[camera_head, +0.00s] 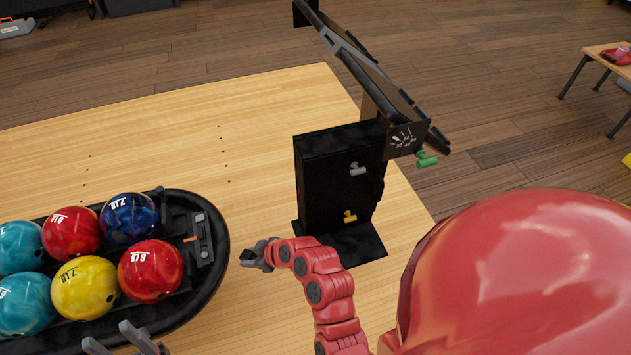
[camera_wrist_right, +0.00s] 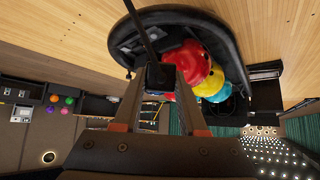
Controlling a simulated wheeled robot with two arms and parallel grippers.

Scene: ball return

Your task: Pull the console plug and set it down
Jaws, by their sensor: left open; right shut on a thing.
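My right gripper (camera_head: 252,256) is at the end of the red arm, in front of the black console (camera_head: 325,185) and to its left. In the right wrist view its fingers are shut on a small black plug (camera_wrist_right: 160,76). A thin black cable or rod runs up from the plug to the top of that view. The console stands upright on its base plate. A grey piece (camera_head: 357,169) and a yellow piece (camera_head: 349,216) stick out of its side, and a green piece (camera_head: 427,159) sits higher up. My left gripper (camera_head: 113,342) is open and empty at the bottom left.
A black ball rack (camera_head: 218,275) at the left holds several bowling balls, including a yellow one (camera_head: 84,288). The right gripper is near its right end. A tilted black screen (camera_head: 365,70) tops the console. A small table (camera_head: 603,52) stands far right.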

